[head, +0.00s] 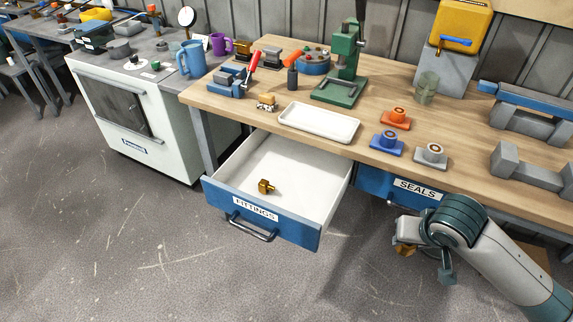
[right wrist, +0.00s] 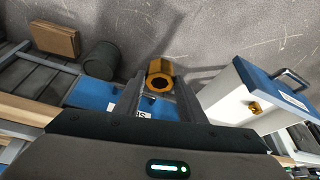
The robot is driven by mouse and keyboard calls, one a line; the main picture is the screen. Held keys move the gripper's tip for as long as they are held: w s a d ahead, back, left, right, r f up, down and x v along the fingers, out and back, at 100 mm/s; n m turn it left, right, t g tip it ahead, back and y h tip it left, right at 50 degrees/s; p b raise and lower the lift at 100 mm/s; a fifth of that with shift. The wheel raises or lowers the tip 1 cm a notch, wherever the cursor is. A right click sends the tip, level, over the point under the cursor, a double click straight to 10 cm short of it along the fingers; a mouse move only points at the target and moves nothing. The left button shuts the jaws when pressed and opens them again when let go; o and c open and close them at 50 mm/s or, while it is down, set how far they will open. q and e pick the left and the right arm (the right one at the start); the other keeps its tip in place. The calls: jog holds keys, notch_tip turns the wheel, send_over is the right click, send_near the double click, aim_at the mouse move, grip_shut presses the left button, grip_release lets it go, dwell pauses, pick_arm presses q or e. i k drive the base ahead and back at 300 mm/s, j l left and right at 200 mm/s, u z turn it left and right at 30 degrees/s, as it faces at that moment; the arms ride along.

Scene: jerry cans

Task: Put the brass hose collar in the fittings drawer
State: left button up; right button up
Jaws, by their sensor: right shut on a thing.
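The brass hose collar (right wrist: 159,68), a hexagonal ring with a dark bore, is held between the fingertips of my right gripper (right wrist: 158,88) in the right wrist view. In the head view my right gripper (head: 424,247) is at the lower right, in front of the SEALS drawer (head: 385,188), with a bit of the brass collar (head: 404,250) showing. The blue-fronted fittings drawer (head: 222,206) is pulled open, to the left of the gripper; another brass fitting (head: 265,186) lies on its white floor. The drawer also shows in the right wrist view (right wrist: 228,98). My left gripper is not in view.
The workbench holds a white tray (head: 320,123), orange (head: 396,119), blue (head: 387,143) and grey (head: 431,154) mounts, and a green press (head: 341,68). A white oven (head: 125,105) stands left. Open floor lies in front of the drawer.

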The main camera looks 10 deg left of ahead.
aim_at(302, 207)
jog(key=i+j, duration=0.15)
jog(key=j, duration=0.2)
jog(key=i+j, duration=0.1)
jog(key=j, duration=0.2)
jog(key=i+j, duration=0.15)
jog(key=j, duration=0.2)
jog(key=i, duration=0.5)
